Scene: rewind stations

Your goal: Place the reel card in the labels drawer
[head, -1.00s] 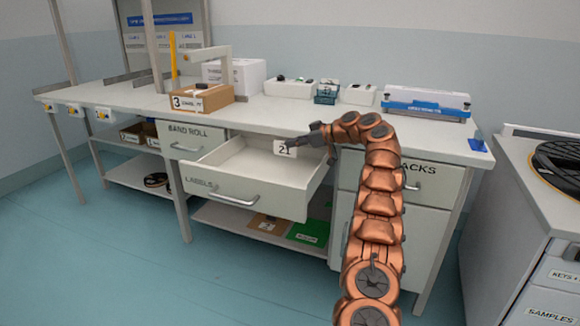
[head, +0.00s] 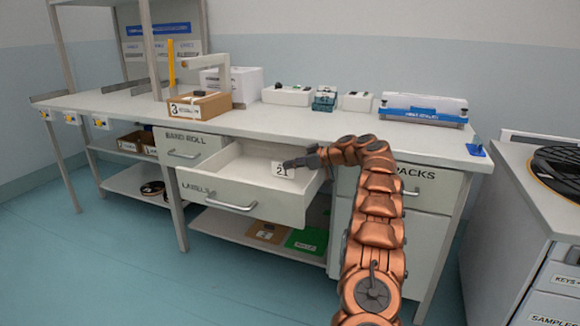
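The reel card (head: 282,169) is a small white card marked 21. My gripper (head: 296,162) is at the end of the copper arm and is shut on the card's upper right edge. The card hangs over the right part of the labels drawer (head: 215,190), which is pulled open under the bench. The drawer's visible inside looks empty. Whether the card touches the drawer floor cannot be told.
The band roll drawer (head: 190,148) to the left is shut. The bench top (head: 270,121) above holds a cardboard box (head: 199,104), white trays (head: 287,95) and a blue-trimmed device (head: 423,107). A cabinet with a black reel (head: 560,165) stands at the right.

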